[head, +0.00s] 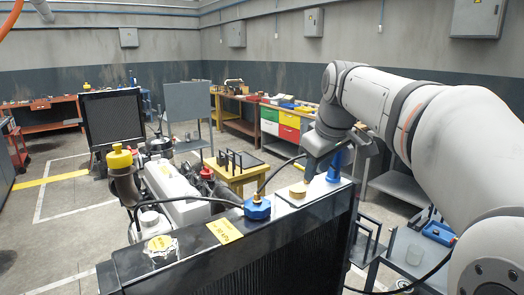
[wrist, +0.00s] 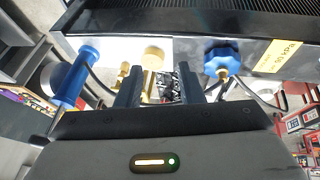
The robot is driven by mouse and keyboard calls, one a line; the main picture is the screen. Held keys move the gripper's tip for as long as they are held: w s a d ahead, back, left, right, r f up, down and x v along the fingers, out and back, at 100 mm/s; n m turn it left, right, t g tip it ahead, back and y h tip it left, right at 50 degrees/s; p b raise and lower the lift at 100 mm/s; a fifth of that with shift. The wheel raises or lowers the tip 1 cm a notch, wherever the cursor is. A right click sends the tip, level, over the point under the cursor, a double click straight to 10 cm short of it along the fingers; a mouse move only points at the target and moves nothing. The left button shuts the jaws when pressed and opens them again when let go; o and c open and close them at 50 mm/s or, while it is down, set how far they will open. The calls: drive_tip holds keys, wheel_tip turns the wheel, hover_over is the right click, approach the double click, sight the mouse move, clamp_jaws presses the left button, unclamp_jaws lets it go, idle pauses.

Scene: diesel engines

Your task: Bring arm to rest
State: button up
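My gripper (head: 314,168) hangs at the end of my arm, above the top of the dark radiator in the head view. In the wrist view its two dark fingers (wrist: 172,90) stand apart with nothing held between them. A brass cap (head: 297,190) sits on the radiator's top plate, near the gripper; it also shows in the wrist view (wrist: 153,58). A blue star-shaped knob (head: 257,207) is to its left; it also shows in the wrist view (wrist: 222,58). A blue tapered piece (head: 336,165) stands beside the gripper, partly behind it.
The radiator (head: 325,240) fills the front, with a yellow label (head: 224,231) and a black cable arching over its top. A white engine part (head: 172,190) lies behind it. A grey side shelf (head: 410,262) holds a glass jar at right. Open floor lies at left.

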drive_tip(key=s+d+f+m+g+h, duration=0.1)
drive_tip(key=s+f+m, duration=0.6)
drive_tip(key=s+f, duration=1.4)
drive_tip(key=shift+s+d+f+m+g, duration=0.2)
drive_tip(key=shift+s+d+m+g, duration=0.1)
drive_tip(key=shift+s+d, duration=0.55)
